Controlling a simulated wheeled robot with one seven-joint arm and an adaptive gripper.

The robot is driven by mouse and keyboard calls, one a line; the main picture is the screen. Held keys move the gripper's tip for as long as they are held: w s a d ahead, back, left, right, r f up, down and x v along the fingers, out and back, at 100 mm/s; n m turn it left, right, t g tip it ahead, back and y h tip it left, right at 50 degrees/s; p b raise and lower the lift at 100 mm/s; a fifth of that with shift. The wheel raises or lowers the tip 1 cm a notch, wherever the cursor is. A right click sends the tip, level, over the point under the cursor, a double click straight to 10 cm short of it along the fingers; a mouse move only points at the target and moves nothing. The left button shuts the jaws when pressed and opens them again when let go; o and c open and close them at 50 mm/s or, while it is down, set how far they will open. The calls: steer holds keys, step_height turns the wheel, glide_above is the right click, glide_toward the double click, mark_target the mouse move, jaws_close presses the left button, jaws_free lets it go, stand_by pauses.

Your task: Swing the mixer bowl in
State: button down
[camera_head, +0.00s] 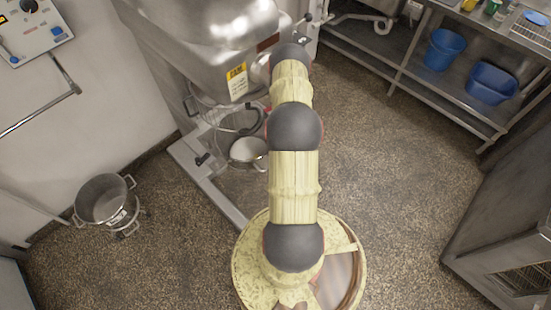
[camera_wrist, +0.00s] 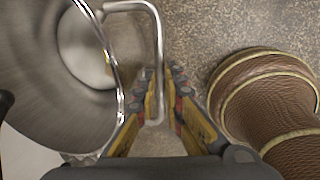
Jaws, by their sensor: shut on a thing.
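In the wrist view, the wide steel mixer bowl (camera_wrist: 35,50) fills the left side, with its shiny rim curving down past the middle. A bent bright metal bar handle (camera_wrist: 158,40) stands out beside the rim. My gripper (camera_wrist: 165,75) is shut on this handle, one finger on each side, close to the bowl's rim. In the head view, the large steel mixer (camera_head: 195,35) stands at the top centre, and my arm reaches up to its right side. My gripper and the handle are hidden there behind the arm.
A steel pot (camera_head: 103,200) on a wheeled stand is on the floor at left. A shelf rack (camera_head: 400,75) with blue tubs (camera_head: 492,84) is at top right. Floor right of my arm is clear.

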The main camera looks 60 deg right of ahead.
steer(key=shift+w+d, duration=0.1)
steer(key=c, duration=2.2)
jaws_free()
steer(key=shift+w+d+f, duration=0.1)
steer(key=shift+d, duration=0.05)
steer(key=o, duration=0.3)
steer(key=r, duration=0.4)
steer(key=s+r, duration=0.1)
steer(key=r, duration=0.3)
steer(key=s+r, duration=0.1)
steer(key=r, duration=0.3)
steer(key=shift+s+a, duration=0.15)
steer(key=shift+a, duration=0.25)
